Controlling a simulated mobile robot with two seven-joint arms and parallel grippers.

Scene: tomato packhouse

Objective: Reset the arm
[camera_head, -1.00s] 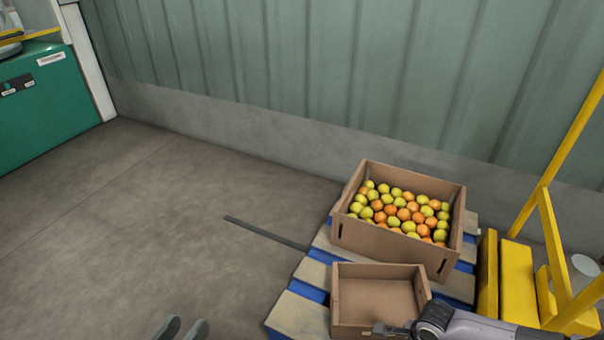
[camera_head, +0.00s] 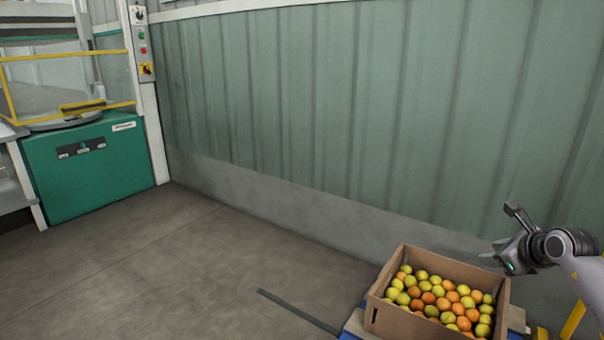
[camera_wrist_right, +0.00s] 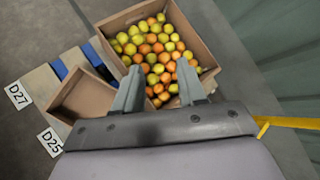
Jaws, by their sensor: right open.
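My right gripper (camera_head: 500,232) is raised at the right of the head view, above and to the right of the box of tomatoes, with nothing in its jaws. In the right wrist view its two fingers (camera_wrist_right: 158,90) are spread apart, over the box's near side. The cardboard box (camera_head: 400,318) is full of yellow, green and orange tomatoes (camera_head: 440,298). My left gripper is not in view.
An empty cardboard box (camera_wrist_right: 72,98) stands beside the full one on a blue and wood pallet (camera_wrist_right: 40,85). A corrugated wall (camera_head: 330,110) runs behind. A green machine (camera_head: 90,175) stands at left. The floor (camera_head: 180,270) between is mostly clear.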

